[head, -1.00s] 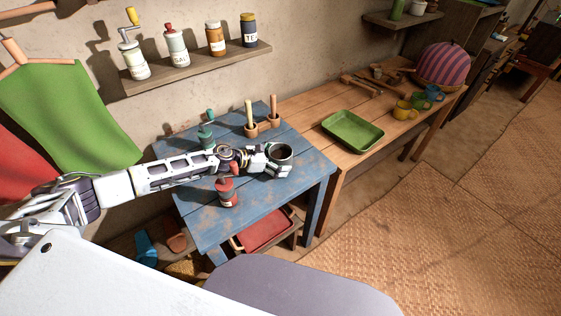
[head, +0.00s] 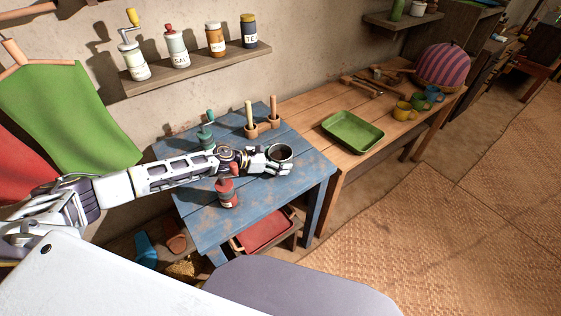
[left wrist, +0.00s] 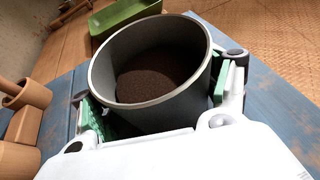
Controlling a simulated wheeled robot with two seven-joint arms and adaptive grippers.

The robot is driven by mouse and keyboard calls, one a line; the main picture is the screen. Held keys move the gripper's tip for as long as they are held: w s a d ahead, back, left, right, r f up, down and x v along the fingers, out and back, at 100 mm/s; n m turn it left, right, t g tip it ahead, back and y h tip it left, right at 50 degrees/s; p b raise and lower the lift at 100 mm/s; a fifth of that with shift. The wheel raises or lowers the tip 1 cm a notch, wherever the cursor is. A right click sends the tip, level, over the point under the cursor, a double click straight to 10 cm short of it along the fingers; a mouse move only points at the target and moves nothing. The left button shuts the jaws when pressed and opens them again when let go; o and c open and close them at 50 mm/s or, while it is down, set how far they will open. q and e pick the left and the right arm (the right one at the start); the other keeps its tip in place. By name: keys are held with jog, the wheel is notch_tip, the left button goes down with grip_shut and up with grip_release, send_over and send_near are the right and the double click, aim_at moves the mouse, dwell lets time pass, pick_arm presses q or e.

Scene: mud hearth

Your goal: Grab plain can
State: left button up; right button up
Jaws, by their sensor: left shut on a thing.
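The plain can is a dark grey, open-topped can (head: 280,153) on the right part of the blue table (head: 262,195). In the left wrist view the can (left wrist: 203,88) stands roughly upright with dark brown grains inside. My left gripper (head: 279,164) is shut on the can, with green finger pads on both sides of its wall in the left wrist view (left wrist: 165,108). I cannot tell whether its base touches the table, as the gripper hides it. My right gripper is not in view.
A red bottle (head: 226,193) stands in front of my left forearm, and a green grinder (head: 206,135) behind it. Two wooden mortars with pestles (head: 251,129) stand at the back. A green tray (head: 352,131) lies on the wooden table to the right.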

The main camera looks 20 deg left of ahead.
pick_arm(q)
jog(key=shift+r, duration=0.2)
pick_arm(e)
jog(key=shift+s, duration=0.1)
pick_arm(q)
jog(key=shift+r, duration=0.65)
notch_tip(320, 180, up, 8)
jog(key=p, duration=0.1)
jog(key=shift+r, duration=0.2)
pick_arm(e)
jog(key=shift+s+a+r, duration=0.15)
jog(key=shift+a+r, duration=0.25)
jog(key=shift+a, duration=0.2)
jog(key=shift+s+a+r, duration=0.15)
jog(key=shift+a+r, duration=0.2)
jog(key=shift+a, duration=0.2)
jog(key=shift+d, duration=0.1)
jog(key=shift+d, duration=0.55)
